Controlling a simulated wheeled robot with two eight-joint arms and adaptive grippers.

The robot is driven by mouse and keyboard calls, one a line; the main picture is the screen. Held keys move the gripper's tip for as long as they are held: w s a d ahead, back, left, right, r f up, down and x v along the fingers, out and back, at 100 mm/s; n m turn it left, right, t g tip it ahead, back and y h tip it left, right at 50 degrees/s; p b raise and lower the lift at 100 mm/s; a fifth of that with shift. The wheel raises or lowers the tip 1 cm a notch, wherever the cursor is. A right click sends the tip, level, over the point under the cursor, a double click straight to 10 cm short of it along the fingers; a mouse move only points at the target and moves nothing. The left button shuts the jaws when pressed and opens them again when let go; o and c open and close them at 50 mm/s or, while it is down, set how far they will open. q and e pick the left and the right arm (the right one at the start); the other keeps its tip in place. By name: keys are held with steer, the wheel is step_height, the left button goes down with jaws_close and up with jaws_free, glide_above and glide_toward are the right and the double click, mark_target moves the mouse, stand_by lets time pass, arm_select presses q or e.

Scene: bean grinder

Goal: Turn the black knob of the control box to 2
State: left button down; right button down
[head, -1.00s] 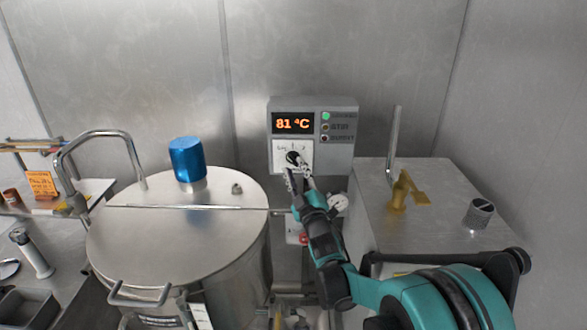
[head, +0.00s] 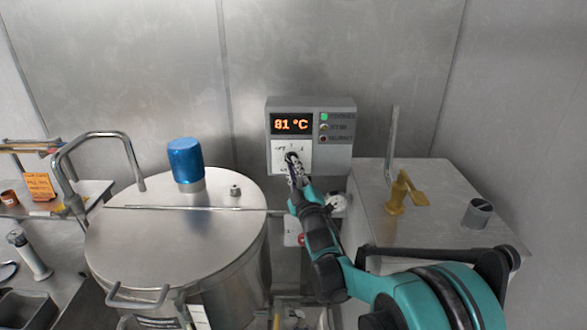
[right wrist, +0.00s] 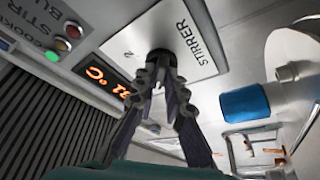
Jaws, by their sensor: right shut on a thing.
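The grey control box (head: 340,156) is fixed on the back wall in the head view, with an orange display reading 81 °C. Its black knob (head: 291,156) sits on a white plate below the display. In the right wrist view the knob (right wrist: 158,60) shows at the fingertips, with "2" and "STIRRER" printed on the plate (right wrist: 190,35). My right gripper (head: 293,168) is at the plate, its fingers shut on the knob. The fingers partly cover the knob, so I cannot tell its exact setting. My left gripper is not in view.
A large steel vat (head: 170,235) with a blue cap (head: 186,162) stands to the left of the box. A steel cabinet (head: 440,215) with a yellow handle (head: 400,192) stands to the right. A round indicator row with a green light (head: 324,117) is beside the display.

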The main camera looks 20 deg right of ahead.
steer(key=shift+m, duration=0.3)
steer(key=m+h, duration=0.2)
steer(key=m, duration=0.2)
steer(key=m+h+b, duration=0.1)
steer(key=m+h, duration=0.1)
steer(key=m, duration=0.2)
steer(key=m+h, duration=0.2)
steer(key=m, duration=0.1)
steer(key=shift+w+a+f+m+b, duration=0.1)
steer(key=shift+a+f+m+b, duration=0.05)
steer(key=shift+a+m+b, duration=0.2)
steer(key=m+g+h, duration=0.1)
steer(key=m, duration=0.3)
steer(key=m+g+h+p, duration=0.1)
steer(key=m+h, duration=0.1)
steer(key=m, duration=0.2)
steer(key=m+g+h+p, duration=0.1)
steer(key=m+h, duration=0.1)
steer(key=m, duration=0.2)
steer(key=shift+w+a, duration=0.1)
steer(key=shift+a, duration=0.15)
steer(key=shift+m+g, duration=0.3)
steer(key=shift+m, duration=0.25)
steer(key=c, duration=1.6)
jaws_free()
